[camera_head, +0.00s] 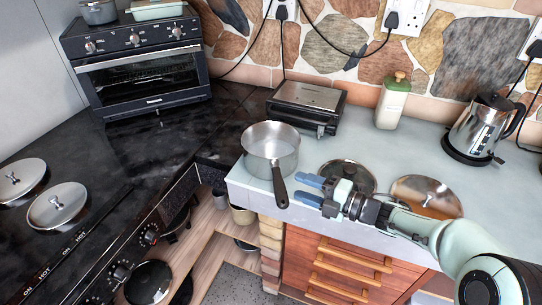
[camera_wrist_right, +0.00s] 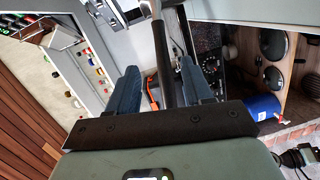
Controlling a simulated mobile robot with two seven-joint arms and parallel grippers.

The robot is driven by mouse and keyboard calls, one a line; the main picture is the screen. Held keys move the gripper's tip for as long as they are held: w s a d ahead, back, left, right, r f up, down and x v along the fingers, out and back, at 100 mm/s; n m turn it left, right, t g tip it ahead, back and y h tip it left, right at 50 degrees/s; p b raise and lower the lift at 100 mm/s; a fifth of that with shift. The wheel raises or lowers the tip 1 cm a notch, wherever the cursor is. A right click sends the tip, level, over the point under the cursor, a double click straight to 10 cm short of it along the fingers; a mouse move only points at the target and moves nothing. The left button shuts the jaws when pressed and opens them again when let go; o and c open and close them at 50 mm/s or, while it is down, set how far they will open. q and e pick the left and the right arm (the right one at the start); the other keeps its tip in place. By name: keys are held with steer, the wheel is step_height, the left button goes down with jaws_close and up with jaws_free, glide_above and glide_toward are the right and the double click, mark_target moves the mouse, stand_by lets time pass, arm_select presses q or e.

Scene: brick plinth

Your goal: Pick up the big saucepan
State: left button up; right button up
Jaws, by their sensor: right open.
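The big saucepan (camera_head: 271,145) is a shiny metal pan, upright and empty, on the grey counter near its left front corner. Its dark handle (camera_head: 281,187) points toward me and sticks out over the counter's front edge. My right gripper (camera_head: 299,187) is open, its blue fingers pointing left toward the handle, just right of it. In the right wrist view the dark handle (camera_wrist_right: 162,55) shows beyond and between the spread fingers (camera_wrist_right: 161,75); I cannot tell if it touches them. My left gripper is not in view.
Two lids, one dark (camera_head: 347,174) and one steel (camera_head: 427,196), lie on the counter near my right arm. The black hob (camera_head: 90,165) with two lids is left.

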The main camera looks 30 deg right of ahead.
mark_target(277, 175)
steer(key=x, duration=0.8)
steer(key=shift+w+f, duration=0.2)
steer(key=shift+w, duration=0.15)
jaws_close()
steer(key=shift+d, duration=0.1)
stand_by(0.9)
steer(key=shift+r, duration=0.15)
